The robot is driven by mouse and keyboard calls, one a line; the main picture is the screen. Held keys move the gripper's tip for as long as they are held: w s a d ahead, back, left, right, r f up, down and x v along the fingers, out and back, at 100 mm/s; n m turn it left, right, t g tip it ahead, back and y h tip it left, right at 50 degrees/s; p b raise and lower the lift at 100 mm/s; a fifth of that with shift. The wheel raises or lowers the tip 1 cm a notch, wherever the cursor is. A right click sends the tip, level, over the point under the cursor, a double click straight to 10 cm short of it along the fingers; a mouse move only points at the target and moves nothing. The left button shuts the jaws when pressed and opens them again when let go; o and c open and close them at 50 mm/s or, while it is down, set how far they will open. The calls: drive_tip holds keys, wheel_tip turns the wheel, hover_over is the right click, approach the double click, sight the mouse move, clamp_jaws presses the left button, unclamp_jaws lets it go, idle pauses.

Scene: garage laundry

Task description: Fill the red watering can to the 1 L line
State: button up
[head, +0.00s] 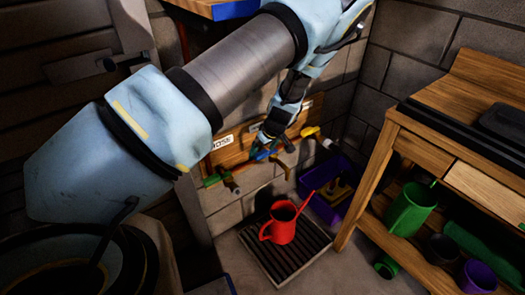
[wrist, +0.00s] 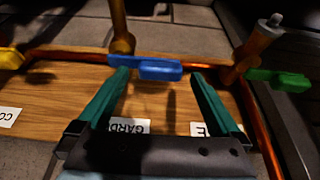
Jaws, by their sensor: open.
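The red watering can (head: 283,224) stands upright on a slatted floor grate below the taps, its spout pointing up and right. No 1 L line can be made out, and the water level inside is not visible. My gripper (head: 272,148) is at the wooden tap board. In the wrist view my gripper (wrist: 160,76) is open, with the blue tap handle (wrist: 146,67) across the space at its fingertips. Whether the fingers touch it I cannot tell. The green tap handle (wrist: 277,80) is to the right there, and the yellow one (wrist: 10,59) is at the left edge.
The tap board (head: 232,158) carries a HOSE label (head: 222,142) and copper pipes. A purple tub (head: 326,207) stands right of the grate (head: 254,252). A wooden workbench (head: 390,140) at right holds a green can (head: 410,208) on its shelf. A dark round container (head: 128,250) is at lower left.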

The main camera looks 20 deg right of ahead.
drive_tip(key=shift+w+f, duration=0.1)
drive_tip(key=shift+f, duration=0.25)
drive_tip(key=shift+c, duration=0.2)
clamp_jaws()
idle(0.5)
